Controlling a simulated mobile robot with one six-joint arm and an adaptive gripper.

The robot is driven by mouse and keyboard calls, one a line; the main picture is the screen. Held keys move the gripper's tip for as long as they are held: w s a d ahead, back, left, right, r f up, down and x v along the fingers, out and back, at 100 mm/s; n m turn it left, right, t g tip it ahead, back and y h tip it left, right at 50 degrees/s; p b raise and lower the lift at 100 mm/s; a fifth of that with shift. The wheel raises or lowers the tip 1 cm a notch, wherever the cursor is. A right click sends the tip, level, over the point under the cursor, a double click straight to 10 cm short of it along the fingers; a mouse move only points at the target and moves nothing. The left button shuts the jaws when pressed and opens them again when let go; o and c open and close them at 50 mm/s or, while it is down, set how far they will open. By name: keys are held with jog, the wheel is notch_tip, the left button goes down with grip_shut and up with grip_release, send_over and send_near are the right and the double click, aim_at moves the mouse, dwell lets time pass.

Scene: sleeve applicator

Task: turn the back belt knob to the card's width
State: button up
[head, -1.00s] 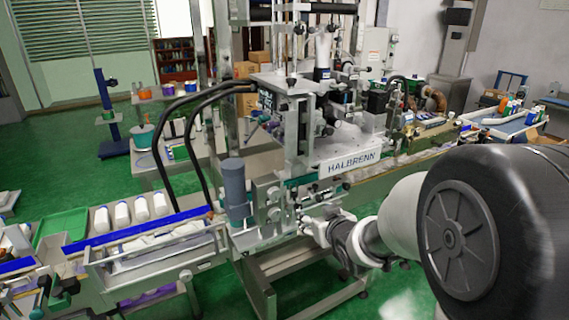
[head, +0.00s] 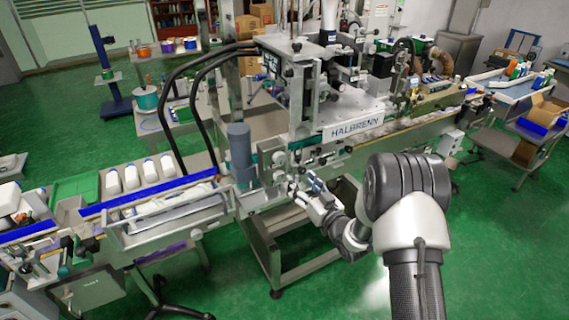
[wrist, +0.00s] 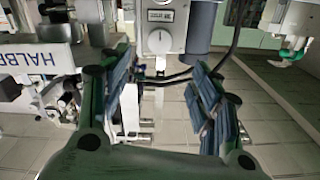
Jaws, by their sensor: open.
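My gripper (head: 312,193) is open and empty in front of the HALBRENN machine (head: 350,129), beside its lower front panel. In the wrist view its two fingers with blue-grey pads stand apart, with open space between them (wrist: 162,85). Beyond the fingertips, a round grey knob (wrist: 159,41) with a pointer line sits on a pale plate under a small label. The label is too small to read, so I cannot tell whether this is the back belt knob. The gripper looks apart from it. In the head view, small round knobs (head: 278,160) show on the front panel. I cannot make out the card.
A grey cylinder (head: 240,150) stands left of the panel and shows beside the knob in the wrist view (wrist: 201,25). Dark hoses (head: 172,110) arch over the left side. Green floor in front is mostly clear.

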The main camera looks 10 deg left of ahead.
aim_at(281, 160)
jog(key=b+x, duration=0.1)
jog(key=x, duration=1.1)
jog(key=shift+c, duration=0.6)
jog(key=c, duration=1)
